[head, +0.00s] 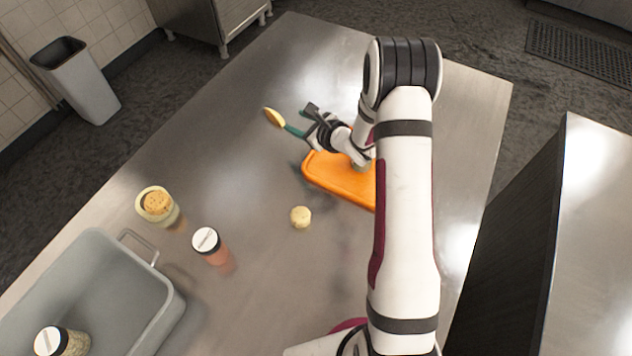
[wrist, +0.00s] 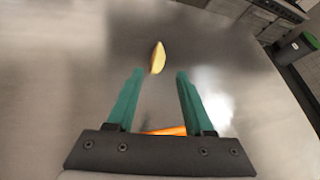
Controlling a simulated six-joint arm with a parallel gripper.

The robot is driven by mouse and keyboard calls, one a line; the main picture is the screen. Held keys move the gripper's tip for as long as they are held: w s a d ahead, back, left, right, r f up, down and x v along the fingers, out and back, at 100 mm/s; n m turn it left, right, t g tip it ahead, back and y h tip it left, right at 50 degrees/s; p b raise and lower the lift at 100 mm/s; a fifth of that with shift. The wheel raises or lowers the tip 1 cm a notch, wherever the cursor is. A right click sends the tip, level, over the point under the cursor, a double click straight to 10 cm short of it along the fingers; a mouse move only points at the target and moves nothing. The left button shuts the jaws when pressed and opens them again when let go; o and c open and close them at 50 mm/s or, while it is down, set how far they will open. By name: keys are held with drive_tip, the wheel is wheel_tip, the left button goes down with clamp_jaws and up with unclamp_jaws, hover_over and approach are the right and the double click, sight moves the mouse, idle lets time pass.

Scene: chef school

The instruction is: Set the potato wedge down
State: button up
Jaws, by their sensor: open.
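The potato wedge (head: 274,117) is yellow with a browner edge. In the head view it is just left of my gripper (head: 298,120), beside one green fingertip. In the wrist view the wedge (wrist: 158,57) shows just past the fingertips, between their lines, over the bare steel table. My gripper (wrist: 160,73) is open, with its two green fingers wide apart and nothing clasped between them. I cannot tell for certain whether the wedge touches the table or a fingertip.
An orange cutting board (head: 340,178) lies under my arm. A small round pale piece (head: 300,217), a jar with a cork-like lid (head: 157,204), a white-lidded shaker (head: 209,245) and a grey bin (head: 165,315) holding another jar (head: 62,342) are nearer. Steel table left of my gripper is clear.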

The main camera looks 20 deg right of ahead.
drive_tip(key=s+d+r+m+g+h, duration=0.25)
drive_tip(key=s+r+m, duration=0.25)
drive_tip(key=m, duration=0.5)
drive_tip(key=s+d+r+m+g+h, duration=0.15)
drive_tip(key=s+r+m+h, duration=0.3)
drive_tip(key=m, duration=0.65)
drive_tip(key=s+a+r+m+g+y, duration=0.1)
drive_tip(key=s+a+r+m+g, duration=0.1)
drive_tip(key=s+m, duration=0.7)
drive_tip(key=s+a+r+m+g+y, duration=0.1)
drive_tip(key=s+a+r+m+g, duration=0.1)
drive_tip(key=s+a+m, duration=0.3)
drive_tip(key=s+a+r+m+g+y, duration=0.2)
drive_tip(key=s+a+m+g, duration=0.1)
drive_tip(key=s+m, duration=1.1)
drive_tip(key=s, duration=0.3)
drive_tip(key=shift+a+g, duration=0.2)
drive_tip(key=shift+g, duration=0.2)
